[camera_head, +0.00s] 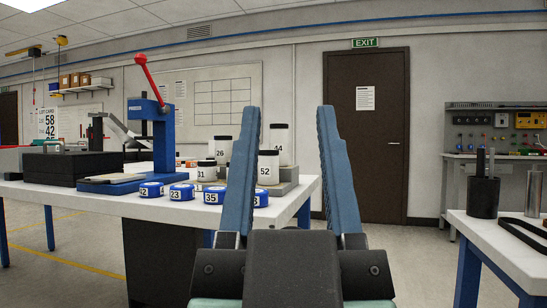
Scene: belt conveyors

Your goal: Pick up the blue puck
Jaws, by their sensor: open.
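Several blue pucks with white number labels stand in a row along the front edge of the white table on the left. They are a leftmost blue puck (151,190), a second blue puck (182,192), a third blue puck (214,195) and a rightmost blue puck (261,198). The rightmost one is partly hidden by my left finger. My gripper (288,112) points forward with its two blue fingers apart and nothing between them.
Behind the pucks stand white numbered jars (222,150) with black lids and a blue press (163,130) with a red lever. The white table (130,207) ends right of the jars. Another table (520,262) with a dark cylinder (484,195) is at right. Open floor lies between them.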

